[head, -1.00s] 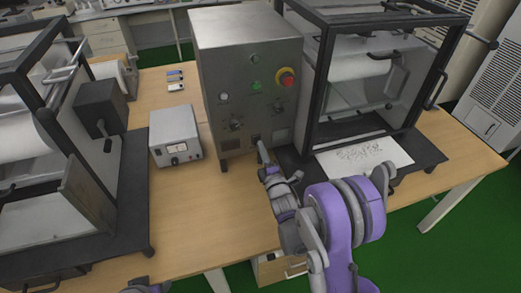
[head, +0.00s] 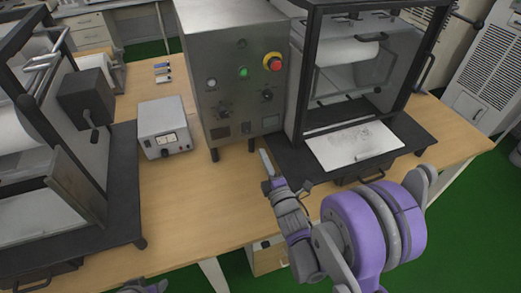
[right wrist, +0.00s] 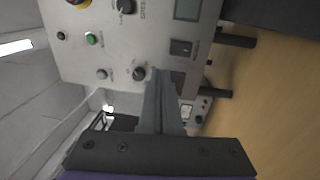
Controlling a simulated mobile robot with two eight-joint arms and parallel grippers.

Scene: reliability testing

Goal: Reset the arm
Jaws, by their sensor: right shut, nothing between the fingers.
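My right gripper (head: 265,163) is shut and empty. In the head view it is in front of the lower right part of the grey metal control box (head: 236,105), above the wooden table. In the right wrist view its shut fingers (right wrist: 158,90) point toward the box's front panel, which appears turned on its side. The panel carries a red and yellow stop button (head: 273,61), a green button (head: 243,72) and several knobs and switches.
A small grey meter box (head: 163,127) stands left of the control box. A black-framed machine (head: 300,75) with a white sheet (head: 354,145) stands to the right. Another framed machine (head: 128,190) fills the left. The wooden tabletop (head: 205,195) is clear in front of the control box.

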